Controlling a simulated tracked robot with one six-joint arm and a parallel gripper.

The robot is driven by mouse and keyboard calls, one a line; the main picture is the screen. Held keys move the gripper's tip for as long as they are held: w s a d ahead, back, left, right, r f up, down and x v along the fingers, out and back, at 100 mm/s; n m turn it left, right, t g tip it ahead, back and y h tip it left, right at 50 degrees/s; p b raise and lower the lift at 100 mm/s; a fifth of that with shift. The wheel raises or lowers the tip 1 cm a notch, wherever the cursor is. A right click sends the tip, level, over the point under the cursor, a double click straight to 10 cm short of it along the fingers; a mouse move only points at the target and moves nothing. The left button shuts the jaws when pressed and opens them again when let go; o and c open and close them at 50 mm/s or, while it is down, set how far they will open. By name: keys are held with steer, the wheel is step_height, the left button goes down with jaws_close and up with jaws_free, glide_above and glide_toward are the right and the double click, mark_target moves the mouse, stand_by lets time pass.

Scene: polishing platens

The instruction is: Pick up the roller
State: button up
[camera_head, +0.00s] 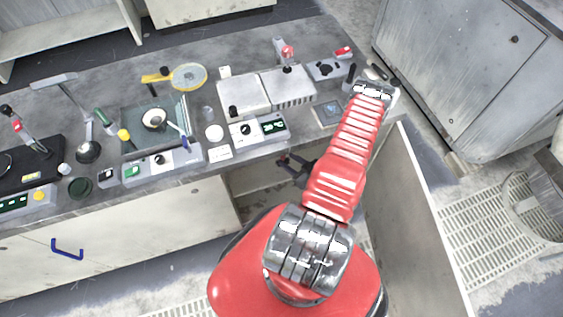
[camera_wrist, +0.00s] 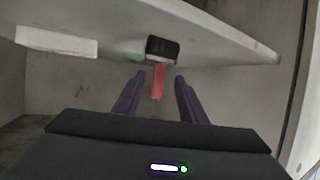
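In the wrist view a black block-like head (camera_wrist: 162,48) with a red handle (camera_wrist: 158,82) lies at the edge of a pale shelf; I take it to be the roller. Its handle sticks out over the edge towards me. My gripper (camera_wrist: 160,75) is open, one dark finger on each side of the handle in the picture, with gaps on both sides. How deep the handle reaches between the fingers I cannot tell. In the head view my gripper (camera_head: 293,165) is at the open cabinet below the bench; the roller cannot be made out there.
A white box (camera_wrist: 55,40) sits left on the shelf (camera_wrist: 225,42), and a small green item (camera_wrist: 132,57) is beside the black head. Cabinet walls close in on both sides. The open door (camera_head: 430,215) stands right of my arm. The bench top (camera_head: 100,82) above is crowded.

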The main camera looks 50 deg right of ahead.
mark_target(284, 157)
steer(key=shift+x, duration=2.6)
steer(key=shift+d, duration=0.15)
steer(key=shift+c, duration=0.5)
jaws_close()
